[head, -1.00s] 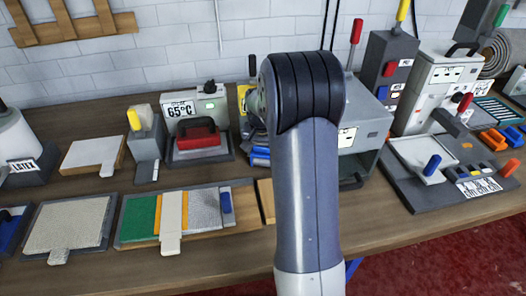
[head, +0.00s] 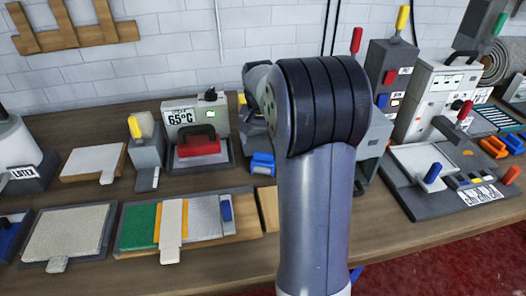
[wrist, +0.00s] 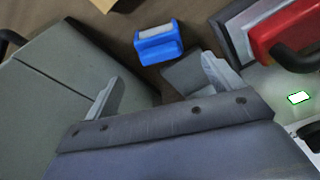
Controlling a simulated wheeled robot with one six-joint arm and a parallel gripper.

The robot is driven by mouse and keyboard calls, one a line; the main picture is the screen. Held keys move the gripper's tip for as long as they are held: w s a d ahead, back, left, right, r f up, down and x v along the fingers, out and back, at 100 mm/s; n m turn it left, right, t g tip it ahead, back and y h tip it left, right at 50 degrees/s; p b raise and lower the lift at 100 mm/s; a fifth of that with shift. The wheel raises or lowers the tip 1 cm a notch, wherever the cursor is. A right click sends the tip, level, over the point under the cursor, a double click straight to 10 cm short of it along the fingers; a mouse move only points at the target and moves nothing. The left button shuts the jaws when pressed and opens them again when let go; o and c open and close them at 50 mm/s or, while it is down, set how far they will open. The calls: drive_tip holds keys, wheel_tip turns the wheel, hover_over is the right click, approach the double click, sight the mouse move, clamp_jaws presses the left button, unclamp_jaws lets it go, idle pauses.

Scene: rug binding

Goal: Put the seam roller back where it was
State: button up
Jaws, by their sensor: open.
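A small blue piece with a pale grey bar across its top (head: 262,163) stands on the bench right of the red-handled iron. It also shows in the wrist view (wrist: 157,45); I cannot tell for sure whether it is the seam roller or a holder for it. My gripper (wrist: 160,85) is open, its two fingers wide apart with nothing held between them. The blue piece lies beyond the fingertips, apart from them. A dark grey block (wrist: 185,73) shows near the right finger. In the head view my arm hides the gripper.
The red iron (head: 197,142) sits on a grey plate by the 65°C unit (head: 183,117). A grey box (wrist: 60,85) is close on my gripper's left in the wrist view. A board with green, orange and grey strips (head: 140,228) lies in front. Bench space around the blue piece is narrow.

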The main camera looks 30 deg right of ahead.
drive_tip(key=shift+s+a+r, duration=0.1)
drive_tip(key=shift+r, duration=0.6)
drive_tip(key=shift+s+a+r, duration=0.1)
drive_tip(key=shift+r, duration=0.6)
drive_tip(key=shift+c, duration=0.2)
idle(1.0)
